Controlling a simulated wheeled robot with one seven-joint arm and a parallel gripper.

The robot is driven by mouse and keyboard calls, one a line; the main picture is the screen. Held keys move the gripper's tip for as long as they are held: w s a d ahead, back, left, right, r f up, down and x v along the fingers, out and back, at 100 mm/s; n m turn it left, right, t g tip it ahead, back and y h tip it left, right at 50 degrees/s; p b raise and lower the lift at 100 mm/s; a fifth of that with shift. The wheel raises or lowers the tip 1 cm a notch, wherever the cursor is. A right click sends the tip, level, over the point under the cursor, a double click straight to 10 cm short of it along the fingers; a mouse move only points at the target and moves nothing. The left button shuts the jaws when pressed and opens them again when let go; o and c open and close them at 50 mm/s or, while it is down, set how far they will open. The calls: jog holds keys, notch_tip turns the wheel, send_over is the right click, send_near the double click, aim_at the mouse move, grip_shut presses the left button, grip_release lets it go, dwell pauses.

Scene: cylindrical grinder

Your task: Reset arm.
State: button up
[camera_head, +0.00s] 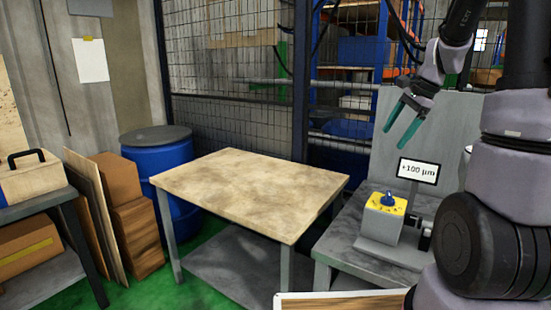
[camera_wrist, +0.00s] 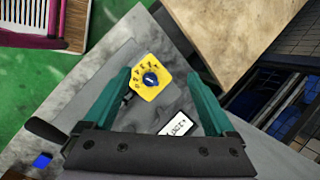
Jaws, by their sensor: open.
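My gripper (camera_head: 407,116) is at the upper right of the head view, with two teal fingers apart and nothing between them. In the wrist view my gripper (camera_wrist: 164,88) shows both fingers spread, one on each side of the view of a yellow dial face. The yellow dial face (camera_head: 384,203) with a blue knob (camera_head: 387,198) tops a pale block on the grey machine table. The dial face also shows in the wrist view (camera_wrist: 150,95), with its blue knob (camera_wrist: 150,79). My gripper is above the dial and apart from it. A sign (camera_head: 417,170) reading "+100 µm" stands behind it.
A bare wooden-topped table (camera_head: 250,190) stands in the middle. A blue barrel (camera_head: 157,165), cardboard boxes (camera_head: 135,220) and a side bench with a handled box (camera_head: 30,178) are at the left. A mesh fence (camera_head: 230,80) runs behind.

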jog(key=s+a+r+n+t, duration=0.1)
jog(key=s+a+r+n, duration=0.2)
jog(key=s, duration=0.3)
jog(key=s+a+r+n+t+h, duration=0.1)
jog(key=s+a+r+n+t, duration=0.1)
jog(key=s+a+r+n, duration=0.2)
jog(key=s+a+r+n+t, duration=0.1)
jog(key=s+a+r+n, duration=0.2)
jog(key=s, duration=0.7)
jog(key=shift+a+r+n+h, duration=0.25)
jog(key=shift+r+n, duration=0.3)
jog(key=shift+n, duration=0.35)
